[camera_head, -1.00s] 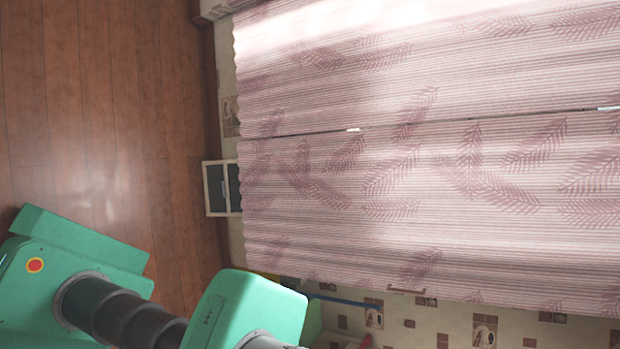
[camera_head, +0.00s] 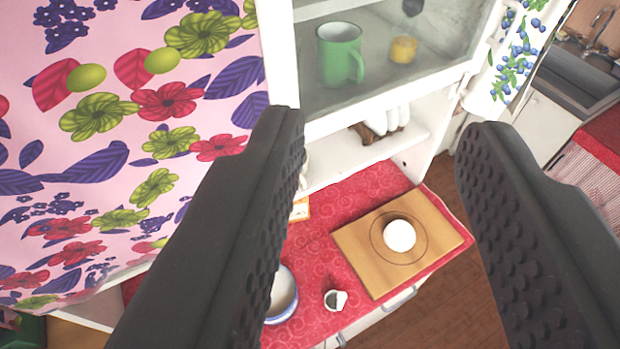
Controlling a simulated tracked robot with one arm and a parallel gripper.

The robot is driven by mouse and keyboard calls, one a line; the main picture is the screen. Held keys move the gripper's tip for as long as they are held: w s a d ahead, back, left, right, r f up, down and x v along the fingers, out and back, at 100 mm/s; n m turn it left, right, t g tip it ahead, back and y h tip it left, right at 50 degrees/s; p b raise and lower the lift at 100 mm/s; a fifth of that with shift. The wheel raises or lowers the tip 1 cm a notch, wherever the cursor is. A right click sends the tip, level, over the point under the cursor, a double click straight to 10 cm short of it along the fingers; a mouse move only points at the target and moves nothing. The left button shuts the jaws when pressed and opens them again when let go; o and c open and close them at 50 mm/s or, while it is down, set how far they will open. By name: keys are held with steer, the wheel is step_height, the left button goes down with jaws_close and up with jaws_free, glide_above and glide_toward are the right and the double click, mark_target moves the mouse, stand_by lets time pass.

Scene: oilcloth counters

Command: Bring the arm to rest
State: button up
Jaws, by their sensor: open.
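My gripper (camera_head: 375,175) shows large in the head camera view, its two dark studded fingers wide apart at left and right. Nothing is between the fingertips; the gap looks onto a cabinet and a counter beyond. The rest of my arm is not in this view.
A red-clothed counter (camera_head: 375,182) bears a wooden board (camera_head: 360,262) with a round white thing (camera_head: 399,236), a small white cup (camera_head: 335,300) and a blue-rimmed bowl (camera_head: 283,293). A cabinet above holds a green mug (camera_head: 338,52) and a yellow cup (camera_head: 403,49). Flowered cloth (camera_head: 120,130) fills the left.

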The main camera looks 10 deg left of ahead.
step_height(320, 180, down, 10)
steer(key=b, duration=1)
steer(key=shift+w, duration=0.15)
steer(key=shift+r, duration=0.1)
steer(key=shift+c, duration=0.3)
